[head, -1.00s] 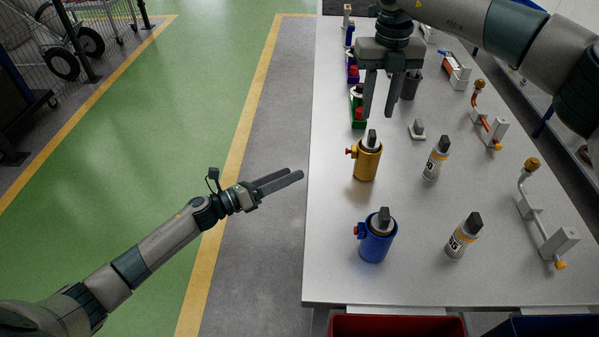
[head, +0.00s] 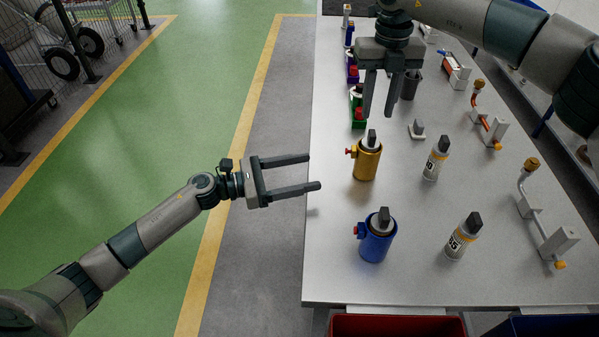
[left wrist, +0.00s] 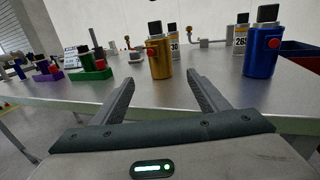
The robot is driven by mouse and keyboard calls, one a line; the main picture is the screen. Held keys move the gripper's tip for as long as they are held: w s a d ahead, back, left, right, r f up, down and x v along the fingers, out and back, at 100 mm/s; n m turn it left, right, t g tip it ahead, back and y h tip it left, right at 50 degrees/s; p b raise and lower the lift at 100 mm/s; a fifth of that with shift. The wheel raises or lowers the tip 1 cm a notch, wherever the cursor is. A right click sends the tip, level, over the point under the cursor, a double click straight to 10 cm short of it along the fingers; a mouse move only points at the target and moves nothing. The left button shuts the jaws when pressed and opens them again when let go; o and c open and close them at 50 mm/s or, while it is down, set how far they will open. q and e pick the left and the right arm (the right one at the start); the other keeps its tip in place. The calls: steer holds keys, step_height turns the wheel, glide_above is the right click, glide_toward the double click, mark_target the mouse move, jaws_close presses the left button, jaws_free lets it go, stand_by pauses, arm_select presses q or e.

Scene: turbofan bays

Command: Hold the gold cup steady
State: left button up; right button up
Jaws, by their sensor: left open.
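The gold cup (head: 367,162) stands upright on the table, with a dark-topped grey piece in it and a red knob on its left side. In the left wrist view the gold cup (left wrist: 159,60) is ahead, between and beyond the fingers. My left gripper (head: 314,172) is open and empty, its fingertips at the table's left edge, left of the gold cup and apart from it. It also shows in the left wrist view (left wrist: 163,85). My right gripper (head: 379,115) hangs above and behind the gold cup, fingers pointing down and parted, with nothing seen between them.
A blue cup (head: 377,240) stands nearer on the table (head: 330,285). Labelled bottles (head: 436,160) and (head: 463,238) stand to the right. A green block (head: 358,118) is behind the gold cup. A red bin (head: 398,326) is at the front edge.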

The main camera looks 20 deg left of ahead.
mark_target(356, 162)
arm_select(q)
steer(key=x, duration=1.6)
steer(key=shift+w+d, duration=0.2)
steer(key=shift+d, duration=0.15)
steer(key=c, duration=1.3)
arm_select(e)
steer(key=o, duration=0.6)
steer(key=shift+o, duration=0.2)
steer(key=n, duration=0.2)
steer(key=r+n, duration=0.1)
steer(key=shift+n, duration=0.4)
steer(key=n, duration=0.2)
steer(key=r+n, duration=0.1)
steer(key=n, duration=0.1)
steer(key=shift+w+a, duration=0.15)
steer(key=n, duration=0.3)
steer(key=r+n, duration=0.1)
steer(key=n, duration=0.4)
steer(key=shift+a+r+n, duration=0.15)
steer(key=shift+r+n, duration=0.15)
steer(key=shift+r, duration=0.05)
